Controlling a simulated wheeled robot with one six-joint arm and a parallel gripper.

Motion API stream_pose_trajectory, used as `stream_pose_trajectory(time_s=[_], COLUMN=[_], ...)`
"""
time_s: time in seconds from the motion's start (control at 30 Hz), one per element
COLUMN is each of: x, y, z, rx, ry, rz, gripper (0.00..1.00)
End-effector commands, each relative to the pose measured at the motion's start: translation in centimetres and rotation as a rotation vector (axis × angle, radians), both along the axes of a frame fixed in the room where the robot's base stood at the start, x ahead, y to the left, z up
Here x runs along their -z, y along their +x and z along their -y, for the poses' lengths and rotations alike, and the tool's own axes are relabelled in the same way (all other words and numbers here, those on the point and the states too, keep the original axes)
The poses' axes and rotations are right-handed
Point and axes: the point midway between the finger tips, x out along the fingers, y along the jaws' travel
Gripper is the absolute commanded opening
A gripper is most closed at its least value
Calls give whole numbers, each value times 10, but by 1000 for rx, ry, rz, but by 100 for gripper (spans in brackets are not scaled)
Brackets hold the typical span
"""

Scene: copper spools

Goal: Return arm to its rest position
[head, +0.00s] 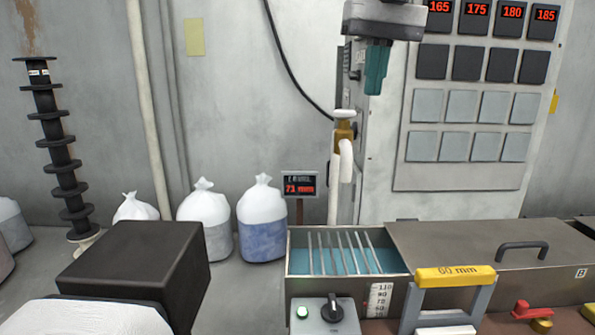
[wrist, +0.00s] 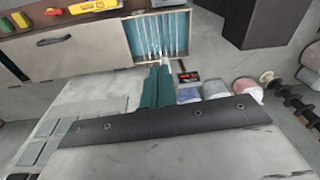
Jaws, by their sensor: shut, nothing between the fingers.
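My gripper (head: 375,84) hangs in the upper part of the head view, with teal fingers pointing down below a dark grey body. In the wrist view the same teal fingers (wrist: 157,75) lie together, shut and empty. They appear in front of the tall grey control cabinet (head: 385,140), well above the open water trough (head: 300,240). Nothing is held, and no copper spool is plainly in view.
The trough has blue water and upright bars, a closed lid (head: 450,235) to its right, and a yellow "60 mm" handle (head: 455,275) in front. A small display (head: 299,185) reads 71 mm. White sacks (head: 262,215) and a dark disc stack (head: 60,150) stand left.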

Motion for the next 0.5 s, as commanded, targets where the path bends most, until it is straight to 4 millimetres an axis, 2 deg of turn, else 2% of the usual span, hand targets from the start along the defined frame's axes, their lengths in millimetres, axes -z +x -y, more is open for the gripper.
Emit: stream_pose_trajectory(time_s=[0.17, 0.27, 0.37, 0.5], x=[47, 84, 131, 203], y=[-22, -45, -81, -143], z=[23, 44, 70, 104], rx=[-13, -18, -18, 0], ry=[-13, -21, -31, -45], rz=[-5, -5, -4, -4], gripper=[0, 0, 0, 0])
